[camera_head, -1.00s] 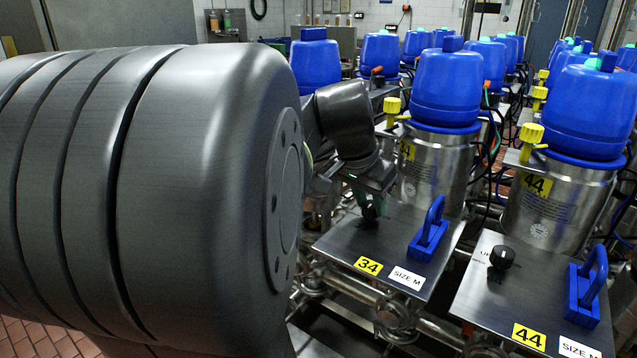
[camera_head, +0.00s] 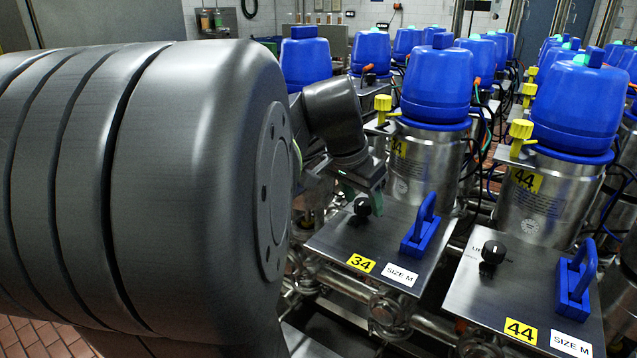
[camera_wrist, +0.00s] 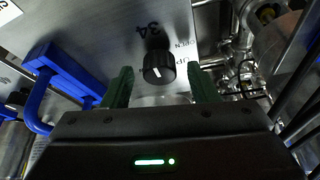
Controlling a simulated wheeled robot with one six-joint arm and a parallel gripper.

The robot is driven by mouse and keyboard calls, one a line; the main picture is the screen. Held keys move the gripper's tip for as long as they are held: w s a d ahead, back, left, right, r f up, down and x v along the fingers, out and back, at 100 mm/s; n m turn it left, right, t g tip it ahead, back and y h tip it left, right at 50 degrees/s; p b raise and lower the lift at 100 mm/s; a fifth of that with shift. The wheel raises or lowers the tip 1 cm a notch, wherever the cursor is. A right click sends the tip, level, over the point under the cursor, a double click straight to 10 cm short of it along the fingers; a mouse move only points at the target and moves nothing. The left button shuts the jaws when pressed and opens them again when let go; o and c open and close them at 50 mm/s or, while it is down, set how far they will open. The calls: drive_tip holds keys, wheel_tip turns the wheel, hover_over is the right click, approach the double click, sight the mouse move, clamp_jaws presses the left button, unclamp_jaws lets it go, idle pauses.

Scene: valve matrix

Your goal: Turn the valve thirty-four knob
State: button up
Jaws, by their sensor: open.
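The valve thirty-four knob (camera_head: 362,206) is a small black knob on the steel plate (camera_head: 330,236) with the yellow 34 label (camera_head: 361,263). In the wrist view the knob (camera_wrist: 158,67) has a white pointer line, with OPEN lettering beside it. My gripper (camera_wrist: 158,88) is open, with one green finger on each side, and the knob shows just beyond the fingertips, between their lines. No contact with the knob shows. In the head view my gripper (camera_head: 358,190) is partly seen, just above the knob.
A blue handle (camera_head: 421,225) stands on the same plate; it also shows in the wrist view (camera_wrist: 58,85). The neighbouring plate has a yellow 44 label (camera_head: 520,331) and its own black knob (camera_head: 493,253). Blue-capped steel valves (camera_head: 437,82) stand behind. Pipes run below the plates.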

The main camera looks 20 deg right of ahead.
drive_tip(key=v, duration=1.3)
drive_tip(key=shift+a+r, duration=0.25)
drive_tip(key=shift+r, duration=0.05)
drive_tip(key=shift+s, duration=0.15)
drive_tip(key=x, duration=1.4)
drive_tip(key=shift+d+r, duration=0.1)
